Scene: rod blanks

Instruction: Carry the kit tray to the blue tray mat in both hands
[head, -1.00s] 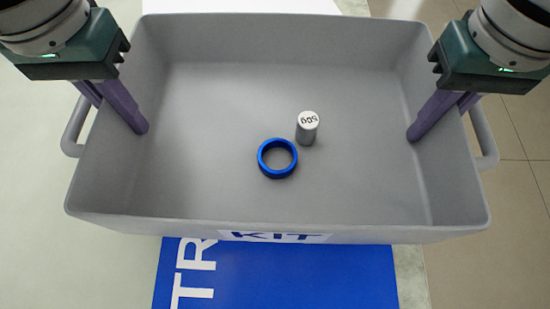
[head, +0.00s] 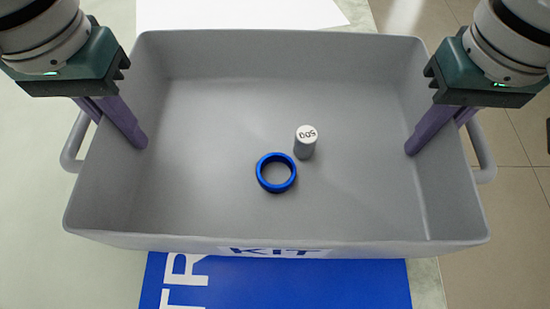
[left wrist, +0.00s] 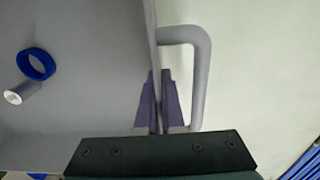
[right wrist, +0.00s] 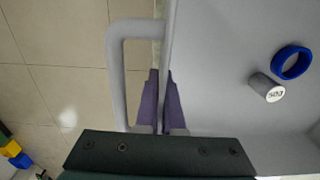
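The grey kit tray (head: 200,232) fills the middle of the head view, with a KIT label on its near wall. A blue ring (head: 276,173) and a grey cylinder with a marked white top (head: 305,142) stand inside it, close together. My left gripper (head: 128,130) is shut on the tray's left wall, one finger each side, as the left wrist view (left wrist: 157,100) shows. My right gripper (head: 425,135) is shut on the right wall in the same way, seen in the right wrist view (right wrist: 160,100). The blue tray mat (head: 300,283) shows below the tray's near edge, partly hidden by it.
A pale table surface (head: 40,220) lies to the left. The table edge and tiled floor (head: 510,220) are on the right. A white sheet (head: 240,12) lies behind the tray. Yellow and blue objects (right wrist: 14,152) show at the right wrist view's lower left.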

